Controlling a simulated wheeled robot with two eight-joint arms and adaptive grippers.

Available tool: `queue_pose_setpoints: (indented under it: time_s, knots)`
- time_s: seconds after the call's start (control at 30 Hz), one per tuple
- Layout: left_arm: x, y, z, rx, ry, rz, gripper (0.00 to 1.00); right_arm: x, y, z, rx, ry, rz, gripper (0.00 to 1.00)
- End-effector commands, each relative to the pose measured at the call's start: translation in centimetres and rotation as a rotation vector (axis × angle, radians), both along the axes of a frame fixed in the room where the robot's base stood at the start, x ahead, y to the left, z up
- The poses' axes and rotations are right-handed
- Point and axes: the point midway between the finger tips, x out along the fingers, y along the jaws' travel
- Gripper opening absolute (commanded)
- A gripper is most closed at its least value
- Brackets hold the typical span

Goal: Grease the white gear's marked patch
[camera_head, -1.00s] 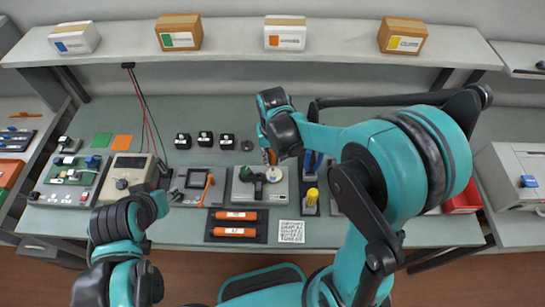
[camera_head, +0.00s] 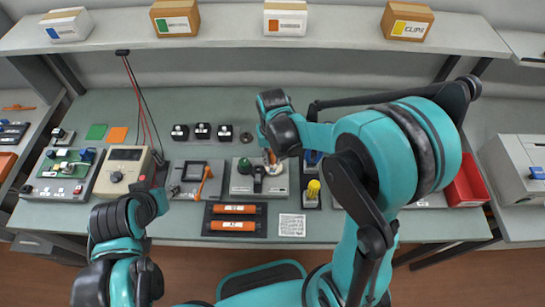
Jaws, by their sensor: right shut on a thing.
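The white gear (camera_head: 274,169) sits on a grey board (camera_head: 240,185) in the middle of the bench, beside a dark green-topped part (camera_head: 245,166). My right gripper (camera_head: 269,147) reaches down over the gear from the right. It is shut on a small orange tool (camera_head: 270,157), whose lower end is at or just above the gear's far side; contact cannot be told. The marked patch cannot be made out. My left gripper (camera_head: 156,196) hangs at the lower left, in front of the beige meter, apart from the gear. Its jaws are not clear.
A beige meter (camera_head: 125,170) and a latch board with an orange handle (camera_head: 196,180) stand left of the gear board. A black tray with orange cartridges (camera_head: 234,237) lies in front. A yellow-topped bottle (camera_head: 313,190) stands to the right. A shelf with boxes (camera_head: 285,18) spans the back.

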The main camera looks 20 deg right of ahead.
Motion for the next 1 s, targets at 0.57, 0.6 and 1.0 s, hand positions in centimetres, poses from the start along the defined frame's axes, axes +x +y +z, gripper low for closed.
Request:
queue_pose_setpoints:
  time_s: [0.57, 0.6, 1.0]
  knots:
    - [-0.01, 0.0, -0.39, 0.0, 0.0, 0.0, 0.4, 0.0, 0.0, -0.42, 0.0, 0.0, 0.0, 0.01]
    - [0.0, 0.0, -0.43, 0.0, 0.0, 0.0, 0.4, 0.0, 0.0, -0.47, 0.0, 0.0, 0.0, 0.01]
    - [0.0, 0.0, -0.7, 0.0, 0.0, 0.0, 0.4, -0.03, 0.01, -0.78, 0.0, 0.0, 0.0, 0.01]
